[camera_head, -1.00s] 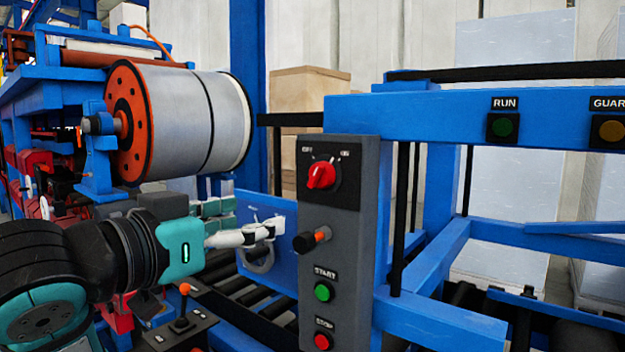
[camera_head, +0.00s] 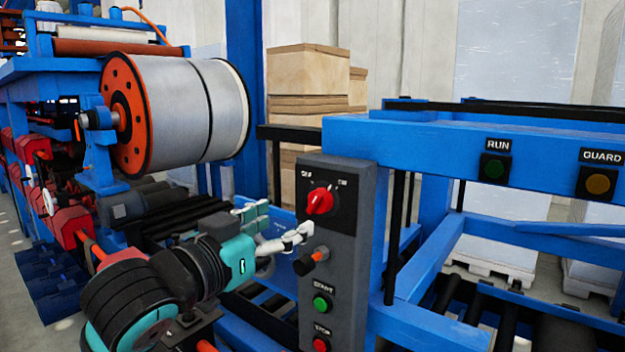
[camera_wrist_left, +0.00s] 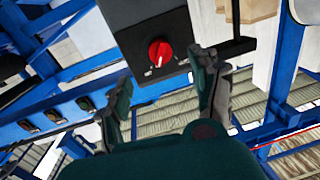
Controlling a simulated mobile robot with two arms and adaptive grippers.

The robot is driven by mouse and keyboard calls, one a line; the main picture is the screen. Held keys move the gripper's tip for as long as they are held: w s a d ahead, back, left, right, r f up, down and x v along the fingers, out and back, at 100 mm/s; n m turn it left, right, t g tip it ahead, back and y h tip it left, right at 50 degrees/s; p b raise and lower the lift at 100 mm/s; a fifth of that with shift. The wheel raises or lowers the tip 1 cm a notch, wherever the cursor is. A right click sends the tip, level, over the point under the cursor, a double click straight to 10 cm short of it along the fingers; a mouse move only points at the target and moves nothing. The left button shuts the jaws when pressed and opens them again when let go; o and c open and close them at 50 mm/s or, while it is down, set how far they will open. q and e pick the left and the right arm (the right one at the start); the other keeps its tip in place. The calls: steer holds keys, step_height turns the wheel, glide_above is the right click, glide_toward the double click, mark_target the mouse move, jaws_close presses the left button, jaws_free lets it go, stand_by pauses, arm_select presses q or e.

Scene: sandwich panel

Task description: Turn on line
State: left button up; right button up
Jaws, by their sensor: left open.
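A grey control panel (camera_head: 341,255) stands in the middle of the head view. Near its top is a red rotary knob (camera_head: 319,201) between an OFF mark at left and an ON mark at right. Below it are an orange-and-black switch (camera_head: 312,262), a green START button (camera_head: 321,303) and a red STOP button (camera_head: 320,345). My left gripper (camera_head: 280,222) is open just left of the panel, near the red knob's height and apart from it. In the left wrist view the red knob (camera_wrist_left: 160,52) shows beyond and between the fingers of my gripper (camera_wrist_left: 166,72). My right gripper is not in view.
A blue beam (camera_head: 430,140) carries a dark green RUN lamp (camera_head: 495,167) and an amber GUARD lamp (camera_head: 597,182). A large metal roll (camera_head: 185,108) stands at left. Cardboard boxes (camera_head: 308,75) are behind the panel. A black bar (camera_head: 290,132) projects left behind the panel top.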

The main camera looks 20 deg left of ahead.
mark_target(313, 206)
arm_select(q)
steer(key=p+x, duration=0.2)
steer(key=x, duration=0.7)
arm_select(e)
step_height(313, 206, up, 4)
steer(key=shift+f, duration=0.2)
arm_select(q)
steer(key=c, duration=1.2)
steer(key=shift+o, duration=0.2)
steer(key=shift+w+r+m+p, duration=0.1)
steer(key=shift+m+p, duration=0.8)
steer(key=shift+p, duration=0.05)
steer(key=shift+m, duration=0.8)
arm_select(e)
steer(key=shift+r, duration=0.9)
arm_select(q)
steer(key=o, duration=1.2)
steer(key=shift+c, duration=0.2)
